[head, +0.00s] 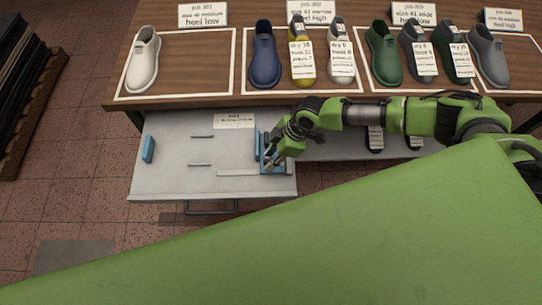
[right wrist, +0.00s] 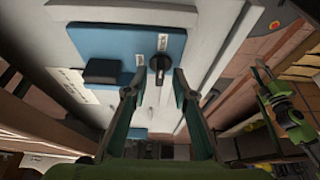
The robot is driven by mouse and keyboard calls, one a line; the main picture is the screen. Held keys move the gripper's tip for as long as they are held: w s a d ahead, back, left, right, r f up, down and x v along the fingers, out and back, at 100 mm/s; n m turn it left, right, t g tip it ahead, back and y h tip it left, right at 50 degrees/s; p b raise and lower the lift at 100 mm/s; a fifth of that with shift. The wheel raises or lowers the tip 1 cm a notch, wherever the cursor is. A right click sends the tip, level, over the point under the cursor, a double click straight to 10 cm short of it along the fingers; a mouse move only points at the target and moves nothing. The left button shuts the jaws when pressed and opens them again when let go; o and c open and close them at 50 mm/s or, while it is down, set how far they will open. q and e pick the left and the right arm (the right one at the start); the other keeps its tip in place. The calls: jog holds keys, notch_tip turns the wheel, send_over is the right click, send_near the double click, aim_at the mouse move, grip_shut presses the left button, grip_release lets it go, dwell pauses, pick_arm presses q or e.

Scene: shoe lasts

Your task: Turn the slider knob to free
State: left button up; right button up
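The slider knob (right wrist: 160,65) is a round black knob with a pale pointer mark, on a blue plate (right wrist: 115,42) in the right wrist view. Small white labels sit beside it, too small to read. A black block (right wrist: 101,71) is on the same plate. My right gripper (right wrist: 158,82) is open, its two dark fingers apart with the tips just short of the knob, one toward each side. In the head view my right gripper (head: 274,160) hides most of the blue plate (head: 263,142). A green gripper-like part, probably my left gripper (right wrist: 268,92), shows at right; its fingers are unclear.
The plate is on a grey bench surface (head: 180,180) with slots, a blue block (head: 148,149) and a white card (head: 234,121). Behind it, a wooden shelf (head: 185,102) holds several shoe lasts and tags. A large green part of mine covers the foreground.

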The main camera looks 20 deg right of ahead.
grip_shut()
jog(key=shift+w+f+n+b, duration=0.2)
jog(key=shift+n+b, duration=0.4)
jog(key=shift+b, duration=0.4)
jog(key=n+g+b, duration=0.2)
jog(key=n+b, duration=0.3)
jog(key=shift+w+b, duration=0.1)
jog(key=shift+b, duration=0.2)
jog(key=shift+n+g+b, duration=0.5)
jog(key=shift+n+b, duration=0.3)
jog(key=shift+n, duration=0.1)
jog(key=n+b, duration=0.2)
jog(key=n+g+h+b, duration=0.1)
jog(key=n, duration=0.2)
jog(key=shift+w+a+r+g+b, duration=0.1)
jog(key=shift+w+g+b, duration=0.05)
jog(key=shift+g+b, duration=0.2)
jog(key=shift+r+n+g+h+b, duration=0.15)
jog(key=shift+n+h+b, duration=0.35)
jog(key=shift+n, duration=0.7)
jog(key=shift+f+n+g+h+b, duration=0.15)
jog(key=shift+n+h+b, duration=0.35)
jog(key=shift+n, duration=0.7)
jog(key=shift+r, duration=0.15)
